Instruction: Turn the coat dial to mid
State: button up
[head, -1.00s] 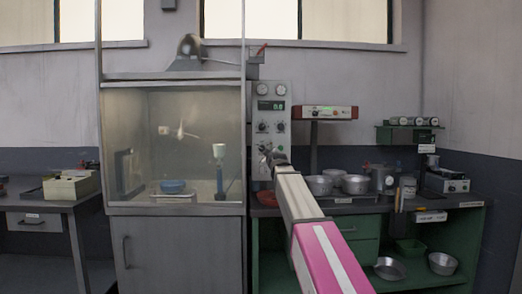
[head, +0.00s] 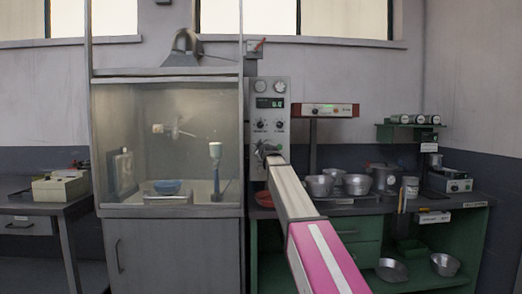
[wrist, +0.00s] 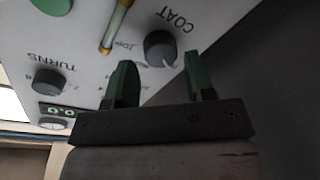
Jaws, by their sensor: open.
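The coat dial (wrist: 160,50) is a dark round knob on a pale panel, under the word COAT, which appears upside down in the wrist view. A small light mark shows on its lower right edge there; I cannot read its setting. My gripper (wrist: 160,61) is open and empty, its two green fingers pointing at the panel just short of the dial, one toward each side of it. I see no contact. In the head view the grey control panel (head: 270,98) stands beyond my arm, and my gripper (head: 264,151) is at its lower part, hiding the coat dial.
A turns dial (wrist: 47,82) and a green display (wrist: 56,111) are left in the wrist view. A glass-fronted cabinet (head: 168,216) is left of the panel; metal pans (head: 319,186) stand on the bench at right.

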jog(key=w, duration=0.2)
jog(key=shift+w+a, duration=0.2)
jog(key=shift+w, duration=0.1)
jog(key=c, duration=0.7)
jog(key=shift+o, duration=0.2)
jog(key=shift+m, duration=0.3)
jog(key=shift+f+m+t+h, duration=0.1)
jog(key=shift+m+t+h, duration=0.2)
jog(key=shift+m, duration=2.65)
jog(key=shift+f+m+t+h, duration=0.1)
jog(key=shift+m+t, duration=0.3)
jog(key=shift+m, duration=2.55)
jog(key=o, duration=0.7)
jog(key=shift+c, duration=0.2)
